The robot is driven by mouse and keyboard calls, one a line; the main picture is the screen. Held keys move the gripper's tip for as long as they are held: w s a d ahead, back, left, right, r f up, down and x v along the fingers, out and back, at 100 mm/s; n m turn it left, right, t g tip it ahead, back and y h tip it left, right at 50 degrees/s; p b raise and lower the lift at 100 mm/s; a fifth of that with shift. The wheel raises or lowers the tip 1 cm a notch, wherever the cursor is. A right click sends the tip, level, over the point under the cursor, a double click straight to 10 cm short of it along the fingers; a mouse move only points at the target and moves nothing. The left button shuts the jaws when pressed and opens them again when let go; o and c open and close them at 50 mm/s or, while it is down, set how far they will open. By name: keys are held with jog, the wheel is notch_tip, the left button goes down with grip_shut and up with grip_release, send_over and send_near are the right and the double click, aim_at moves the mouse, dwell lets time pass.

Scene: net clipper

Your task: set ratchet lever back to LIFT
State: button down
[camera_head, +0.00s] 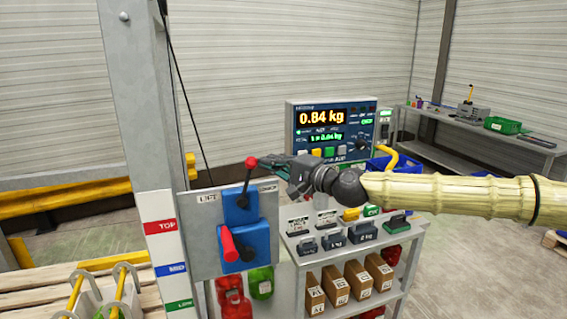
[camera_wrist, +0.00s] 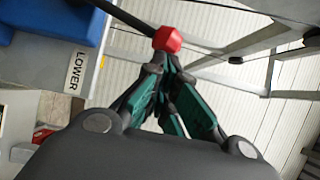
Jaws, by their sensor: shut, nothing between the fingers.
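The ratchet lever is a dark rod (camera_head: 246,183) with a red knob (camera_head: 251,161), rising from the upper blue housing (camera_head: 236,213). It stands near upright, leaning slightly right. The LIFT label (camera_head: 207,197) is left of it; the LOWER label (camera_wrist: 75,72) shows in the wrist view, and its right-hand plate is partly covered in the head view. My gripper (camera_head: 264,162) is shut and empty, just right of the knob. In the wrist view the red knob (camera_wrist: 168,39) is right at my fingertips (camera_wrist: 160,62); whether they touch it I cannot tell.
A second red handle (camera_head: 229,244) juts from the lower blue housing. A grey post (camera_head: 150,120) stands left. A display (camera_head: 330,130) reading 0.84 kg is behind my gripper. A shelf rack (camera_head: 300,262) with weights and boxes stands below my arm.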

jog(key=s+a+r+n+g+h+p, duration=0.1)
jog(key=s+a+r+n+h+p, duration=0.1)
jog(key=a, duration=0.6)
jog(key=shift+s+a+r+n+h+p, duration=0.25)
jog(key=shift+s+n+h+p, duration=0.4)
jog(key=shift+n+h+p, duration=0.85)
jog(key=shift+n+y, duration=0.3)
jog(key=shift+n, duration=0.1)
jog(key=w+d+r+b+v, duration=0.1)
jog(key=w+b+v, duration=0.1)
jog(key=v, duration=1.1)
jog(key=shift+w+d+b, duration=0.15)
jog(key=shift+d+b, duration=0.05)
jog(key=shift+b, duration=0.7)
